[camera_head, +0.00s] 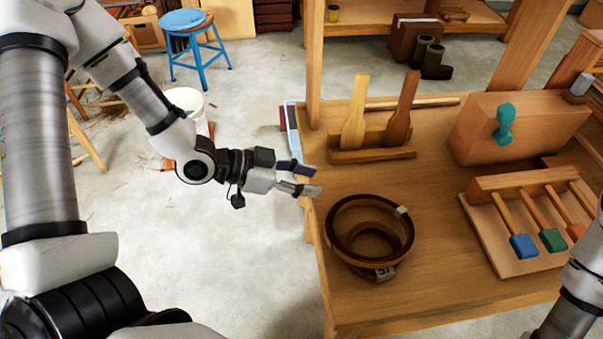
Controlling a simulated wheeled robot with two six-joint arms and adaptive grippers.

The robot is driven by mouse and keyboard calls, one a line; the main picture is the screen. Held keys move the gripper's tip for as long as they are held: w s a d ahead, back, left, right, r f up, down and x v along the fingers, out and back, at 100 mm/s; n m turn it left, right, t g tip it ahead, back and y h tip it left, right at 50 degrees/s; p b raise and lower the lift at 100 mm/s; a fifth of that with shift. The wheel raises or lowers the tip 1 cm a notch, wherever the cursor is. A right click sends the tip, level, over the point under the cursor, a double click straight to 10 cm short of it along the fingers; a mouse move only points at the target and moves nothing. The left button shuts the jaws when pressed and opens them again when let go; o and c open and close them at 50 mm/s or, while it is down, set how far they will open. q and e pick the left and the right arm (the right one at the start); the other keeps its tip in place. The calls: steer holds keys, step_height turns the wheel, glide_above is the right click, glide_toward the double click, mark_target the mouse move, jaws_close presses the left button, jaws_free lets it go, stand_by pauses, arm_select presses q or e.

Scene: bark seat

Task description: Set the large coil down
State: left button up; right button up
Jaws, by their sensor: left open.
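A large dark brown coil (333,217) lies on the wooden bench top near its left front edge. It seems to rest on or around a smaller coil (370,240), which shows through its ring. A pale tag is on its upper right rim, and a tag with a number sits at the lower front. My left gripper (312,181) is open and empty, just above and left of the large coil and apart from it, by the bench's left edge. My right arm shows at the lower right, its gripper out of frame.
A rack with two wooden paddles (354,115) stands behind the coils. To the right are a wooden block with a teal handle (504,122) and a tray of colour-tipped tools (510,250). A bench post (314,60) rises at the back left. The bench between coils and tray is clear.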

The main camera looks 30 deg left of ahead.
arm_select(q)
steer(key=s+f+n+y, duration=0.1)
steer(key=f, duration=0.1)
steer(key=s+f+n+g, duration=0.1)
steer(key=f, duration=0.2)
steer(key=a+f+n+y, duration=0.1)
steer(key=f, duration=0.1)
steer(key=shift+s+f+n+y, duration=0.3)
steer(key=shift+s, duration=0.1)
steer(key=s+a+f+n+g+y, duration=0.1)
steer(key=s+f+n+g+y, duration=0.2)
steer(key=s+f, duration=0.3)
step_height(320, 180, down, 5)
steer(key=shift+s+a+r+n+y, duration=0.15)
steer(key=shift+a+n+y, duration=0.25)
steer(key=shift+n+y, duration=0.15)
steer(key=s+a+f+n+g+y, duration=0.1)
steer(key=s+f, duration=0.1)
steer(key=s, duration=0.1)
steer(key=s+a+f+n+g+y, duration=0.1)
steer(key=s+f, duration=0.1)
steer(key=s, duration=0.1)
steer(key=s+a+f+n+g+y, duration=0.1)
steer(key=s+f+y, duration=0.1)
steer(key=shift+s+f, duration=0.25)
steer(key=shift+s, duration=0.15)
steer(key=shift+c, duration=1.2)
steer(key=shift+s+a+f, duration=0.1)
steer(key=shift+s+a, duration=0.05)
